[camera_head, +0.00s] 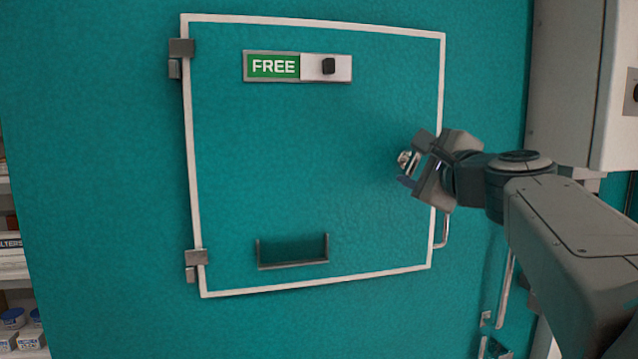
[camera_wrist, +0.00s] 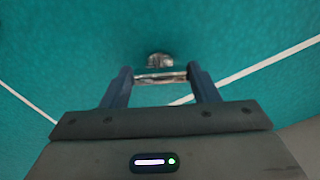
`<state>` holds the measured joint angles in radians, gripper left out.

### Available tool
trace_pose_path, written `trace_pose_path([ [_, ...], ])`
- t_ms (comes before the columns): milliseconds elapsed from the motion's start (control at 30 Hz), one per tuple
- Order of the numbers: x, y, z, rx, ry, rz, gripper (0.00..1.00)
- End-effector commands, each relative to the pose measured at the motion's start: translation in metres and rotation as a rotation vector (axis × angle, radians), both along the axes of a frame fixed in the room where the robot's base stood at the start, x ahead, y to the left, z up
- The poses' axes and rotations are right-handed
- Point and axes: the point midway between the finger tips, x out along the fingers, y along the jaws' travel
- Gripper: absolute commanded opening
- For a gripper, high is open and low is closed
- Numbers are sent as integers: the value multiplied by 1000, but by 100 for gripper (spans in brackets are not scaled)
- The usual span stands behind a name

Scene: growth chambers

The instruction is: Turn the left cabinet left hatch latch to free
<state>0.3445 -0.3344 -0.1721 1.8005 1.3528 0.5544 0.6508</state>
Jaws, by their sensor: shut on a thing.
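The left hatch (camera_head: 310,180) is a teal panel with a white border, flush in the teal cabinet wall. Its latch (camera_head: 407,160) is a small shiny metal piece at the hatch's right side. My gripper (camera_head: 409,168) is at the latch, with its fingers on it. In the wrist view the two dark fingers (camera_wrist: 160,78) are shut on the metal latch handle (camera_wrist: 160,75), which lies crosswise between them. A round metal base (camera_wrist: 159,59) shows just beyond it. In the head view the gripper partly hides the latch.
A sign reading FREE (camera_head: 273,66), green with a dark slider, is at the hatch's top. A white box (camera_head: 600,90) stands at right; shelves (camera_head: 14,262) are at left.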

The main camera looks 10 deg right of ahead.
Motion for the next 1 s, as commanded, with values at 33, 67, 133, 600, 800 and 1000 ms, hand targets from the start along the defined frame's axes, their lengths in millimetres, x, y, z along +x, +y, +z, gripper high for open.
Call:
trace_pose_path([
  [33, 0, 0, -6, -45, -3, 0, 32],
  [67, 0, 0, -6, -73, -4, 0, 32],
  [133, 0, 0, -6, -134, -6, 0, 32],
  [600, 0, 0, -3, -421, -14, 2, 32],
  [800, 0, 0, -1, -466, -15, 1, 32],
  [1000, 0, 0, 0, -478, -15, 1, 32],
])
